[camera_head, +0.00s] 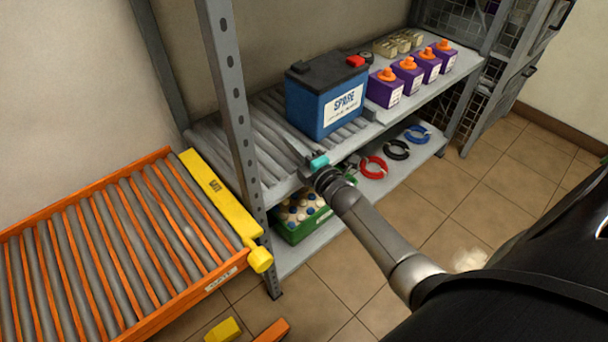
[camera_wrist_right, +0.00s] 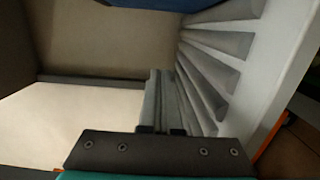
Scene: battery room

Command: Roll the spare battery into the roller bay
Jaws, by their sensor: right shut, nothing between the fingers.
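The spare battery (camera_head: 327,98), a blue block with a dark top, red terminal cap and "SPARE" label, stands upright on the grey rollers of the shelf (camera_head: 258,130). Its blue edge shows at the top of the right wrist view (camera_wrist_right: 178,3). My right gripper (camera_head: 304,152) is shut and empty, low in front of the battery's left part, over the shelf rollers; I cannot tell whether it touches anything. An orange-framed roller bed (camera_head: 110,248) is at left, empty. A yellow bar (camera_head: 220,196) lies along its right end, beside the shelf. My left gripper is out of view.
A grey shelf post (camera_head: 230,95) rises between the roller bed and the battery. The lower shelf holds a green crate (camera_head: 293,228) and coloured rings (camera_head: 373,167). Yellow and orange pieces (camera_head: 223,330) show at the bottom.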

